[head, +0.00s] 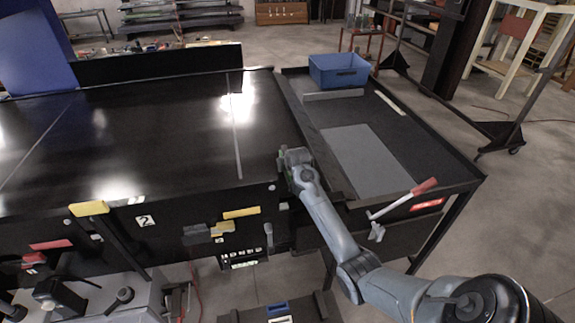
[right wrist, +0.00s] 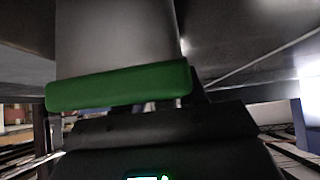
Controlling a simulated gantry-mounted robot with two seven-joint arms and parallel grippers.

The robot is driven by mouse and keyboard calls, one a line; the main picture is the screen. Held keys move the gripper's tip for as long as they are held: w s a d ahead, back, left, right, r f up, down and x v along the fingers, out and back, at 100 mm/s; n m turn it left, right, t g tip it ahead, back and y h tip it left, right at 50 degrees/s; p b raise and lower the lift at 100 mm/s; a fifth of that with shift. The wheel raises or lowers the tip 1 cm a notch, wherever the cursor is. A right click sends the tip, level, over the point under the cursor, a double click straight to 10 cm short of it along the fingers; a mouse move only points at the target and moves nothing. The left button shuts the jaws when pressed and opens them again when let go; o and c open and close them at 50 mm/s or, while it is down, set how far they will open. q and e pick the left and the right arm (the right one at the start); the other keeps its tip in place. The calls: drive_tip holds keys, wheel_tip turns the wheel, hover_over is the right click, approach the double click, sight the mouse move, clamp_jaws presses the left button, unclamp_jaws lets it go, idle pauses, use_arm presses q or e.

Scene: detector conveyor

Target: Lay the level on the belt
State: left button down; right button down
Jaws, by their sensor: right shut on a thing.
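The belt (head: 150,120) is a wide, glossy black surface on the left of the head view. My right gripper (head: 290,164) is at the belt's right edge, beside the side table. It is shut on the level, a green bar (right wrist: 120,86) that crosses the right wrist view close to the camera. In the head view only a small greenish bit shows at the gripper, so the level's full length and tilt cannot be told. Whether it touches the belt cannot be told either. My left gripper is not in view.
A side table (head: 425,165) with a raised dark rim adjoins the belt on the right. A blue bin (head: 339,71) stands at its back. A red-handled lever (head: 405,198) sticks out at its front. A black panel (head: 160,64) borders the belt's back. The belt is clear.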

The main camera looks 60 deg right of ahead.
drive_tip(key=shift+f, duration=0.1)
drive_tip(key=c, duration=0.6)
unclamp_jaws()
drive_tip(key=shift+c, duration=0.2)
drive_tip(key=shift+s+a+r, duration=0.2)
drive_tip(key=shift+s+r, duration=0.05)
drive_tip(key=shift+r, duration=0.25)
drive_tip(key=b+v, duration=0.1)
drive_tip(key=v, duration=1)
drive_tip(key=shift+s+a+r, duration=0.1)
